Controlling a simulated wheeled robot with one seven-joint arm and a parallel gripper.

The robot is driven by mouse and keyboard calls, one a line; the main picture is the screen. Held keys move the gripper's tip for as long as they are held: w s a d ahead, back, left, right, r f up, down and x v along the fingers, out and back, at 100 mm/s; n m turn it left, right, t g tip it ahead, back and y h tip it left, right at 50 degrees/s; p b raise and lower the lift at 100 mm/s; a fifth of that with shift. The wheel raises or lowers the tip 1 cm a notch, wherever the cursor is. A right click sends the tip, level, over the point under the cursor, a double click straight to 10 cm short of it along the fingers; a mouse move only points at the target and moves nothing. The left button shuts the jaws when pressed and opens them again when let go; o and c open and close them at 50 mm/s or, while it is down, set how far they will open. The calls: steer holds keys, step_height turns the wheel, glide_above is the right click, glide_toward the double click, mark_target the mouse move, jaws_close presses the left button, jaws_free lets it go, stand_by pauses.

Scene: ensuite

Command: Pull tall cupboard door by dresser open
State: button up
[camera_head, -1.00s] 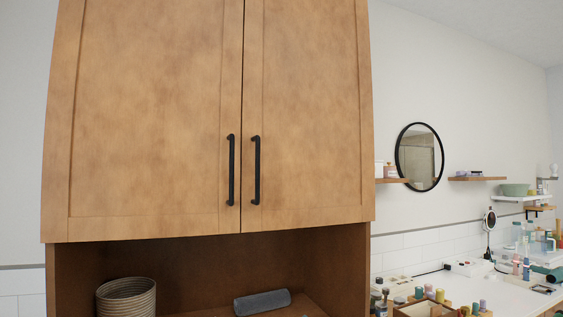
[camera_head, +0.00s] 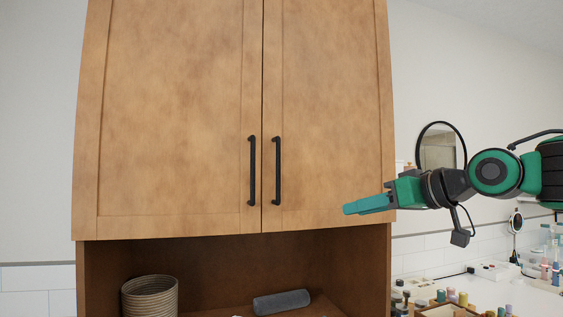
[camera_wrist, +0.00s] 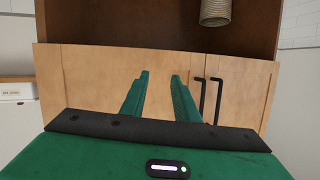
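The tall wooden cupboard has two shut upper doors, a left door (camera_head: 180,120) and a right door (camera_head: 325,110). Each has a vertical black bar handle by the middle seam: left handle (camera_head: 252,170) and right handle (camera_head: 277,170). My gripper (camera_head: 346,209) is in front of the right door's lower right, to the right of both handles and apart from them. In the wrist view, which looks upside down, its two green fingers (camera_wrist: 159,78) are spread with nothing between them. The right door's handle (camera_wrist: 202,98) and left door's handle (camera_wrist: 218,102) show right of the fingers there.
An open niche below the doors holds a ribbed basket (camera_head: 150,297) and a grey roll (camera_head: 281,302). At right, a round mirror (camera_head: 440,147) hangs above a white top crowded with bottles and small items (camera_head: 490,297).

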mark_target(285, 155)
steer(key=s+a+r+n+y, duration=0.3)
steer(key=a+r+n+y, duration=0.15)
steer(key=a+r, duration=0.5)
steer(key=shift+m+g+y, duration=0.25)
steer(key=shift+g+y, duration=0.05)
steer(key=shift+y, duration=0.15)
steer(key=x, duration=0.3)
steer(key=r+x, duration=0.1)
steer(key=x, duration=0.2)
steer(key=r+x, duration=0.1)
steer(key=x, duration=0.2)
steer(key=shift+w, duration=0.55)
